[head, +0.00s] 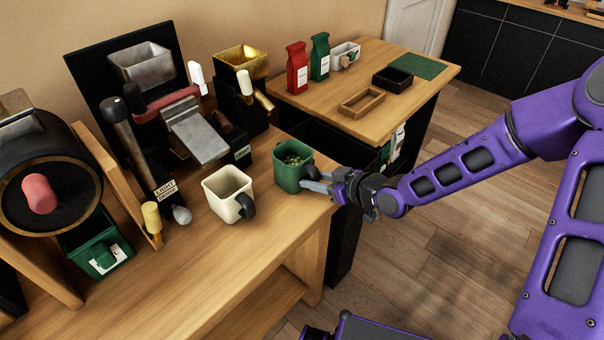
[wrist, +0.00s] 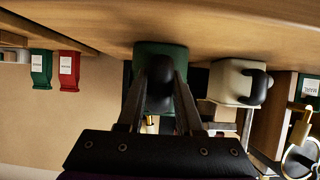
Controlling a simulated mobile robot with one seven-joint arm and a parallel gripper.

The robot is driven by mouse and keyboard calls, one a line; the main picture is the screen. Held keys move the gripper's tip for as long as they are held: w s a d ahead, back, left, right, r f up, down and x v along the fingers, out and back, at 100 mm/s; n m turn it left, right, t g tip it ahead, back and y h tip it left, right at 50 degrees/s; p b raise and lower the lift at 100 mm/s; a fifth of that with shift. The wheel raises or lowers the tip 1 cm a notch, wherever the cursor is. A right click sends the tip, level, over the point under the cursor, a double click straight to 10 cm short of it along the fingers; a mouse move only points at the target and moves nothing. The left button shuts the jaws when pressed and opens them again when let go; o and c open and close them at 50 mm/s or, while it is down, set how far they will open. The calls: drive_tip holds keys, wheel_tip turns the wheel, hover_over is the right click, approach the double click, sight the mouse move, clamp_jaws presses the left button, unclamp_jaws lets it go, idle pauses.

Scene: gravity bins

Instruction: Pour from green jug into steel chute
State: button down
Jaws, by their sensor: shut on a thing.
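The green jug (head: 290,170) stands upright on the wooden counter near its right edge, with small pale green pieces inside. My gripper (head: 318,183) is shut on the jug's dark handle from the right. In the wrist view, which is upside down, the fingers (wrist: 160,98) lie on either side of the black handle, with the green jug (wrist: 145,62) behind it. A steel hopper (head: 142,63) sits high on the black-backed machine at the back left. A sloping steel chute (head: 200,135) comes down below it toward the counter.
A cream jug (head: 224,190) with a dark handle stands just left of the green jug. A brass hopper (head: 240,62) stands right of the steel one. A long dark lever (head: 130,135) and a roaster drum (head: 38,185) are left. Red (head: 297,68) and green bags stand on the far table.

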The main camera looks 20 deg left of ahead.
sight(307, 163)
drive_tip(key=shift+r+p, duration=1.65)
drive_tip(key=shift+r, duration=0.9)
